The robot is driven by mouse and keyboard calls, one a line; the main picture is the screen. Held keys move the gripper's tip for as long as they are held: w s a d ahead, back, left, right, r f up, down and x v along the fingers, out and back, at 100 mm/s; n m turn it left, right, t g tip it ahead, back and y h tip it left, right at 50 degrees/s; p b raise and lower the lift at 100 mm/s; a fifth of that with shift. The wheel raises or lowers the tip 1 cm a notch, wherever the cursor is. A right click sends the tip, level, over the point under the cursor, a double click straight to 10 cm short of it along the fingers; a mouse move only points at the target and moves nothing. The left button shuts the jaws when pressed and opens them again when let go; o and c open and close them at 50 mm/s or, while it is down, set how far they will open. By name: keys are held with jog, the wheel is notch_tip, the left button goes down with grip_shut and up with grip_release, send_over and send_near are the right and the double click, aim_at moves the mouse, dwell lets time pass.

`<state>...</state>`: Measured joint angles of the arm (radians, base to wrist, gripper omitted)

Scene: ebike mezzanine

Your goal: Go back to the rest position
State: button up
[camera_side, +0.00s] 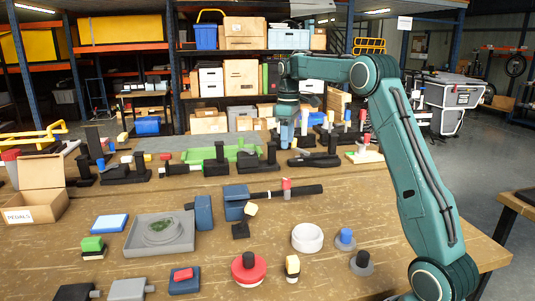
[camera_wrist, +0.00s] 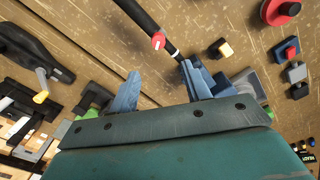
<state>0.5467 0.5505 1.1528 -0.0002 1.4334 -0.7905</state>
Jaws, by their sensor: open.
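My teal arm rises at the right of the side view and reaches left over the table, with my gripper (camera_side: 288,140) hanging down above the far part of the bench. In the wrist view the two blue-grey fingers of my gripper (camera_wrist: 160,82) stand apart with nothing held between them. A black bar (camera_wrist: 137,18) with a red-topped piece (camera_wrist: 158,40) lies beyond the fingertips in that view. The same black bar (camera_side: 305,190) lies on the table, nearer the camera than my gripper. In the side view the fingertips are small and partly lost against the dark parts behind.
The wooden table (camera_side: 350,215) carries many parts. A green tray (camera_side: 232,153) and black fixtures stand near my gripper. A grey tray (camera_side: 133,240), white ring (camera_side: 307,238), red disc (camera_side: 250,270) and cardboard box (camera_side: 35,205) are nearer. Bare wood shows right of the bar.

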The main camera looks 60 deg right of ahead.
jog(key=s+a+r+t, duration=0.1)
jog(key=s+a+r, duration=0.1)
jog(key=s+a, duration=0.3)
jog(key=s+a+r+m+t, duration=0.1)
jog(key=s+a+r, duration=0.2)
jog(key=a, duration=0.4)
jog(key=s+a+r+t, duration=0.1)
jog(key=s+a+r, duration=0.1)
jog(key=s+a, duration=0.3)
jog(key=s+a+f+m+t, duration=0.1)
jog(key=s+a+f, duration=0.2)
jog(key=s+a, duration=0.2)
jog(key=s+a+f+t, duration=0.1)
jog(key=s+a+f, duration=0.3)
jog(key=s, duration=0.5)
jog(key=shift+s+a+m+t, duration=0.3)
jog(key=shift+a+m, duration=0.1)
jog(key=shift+a, duration=0.4)
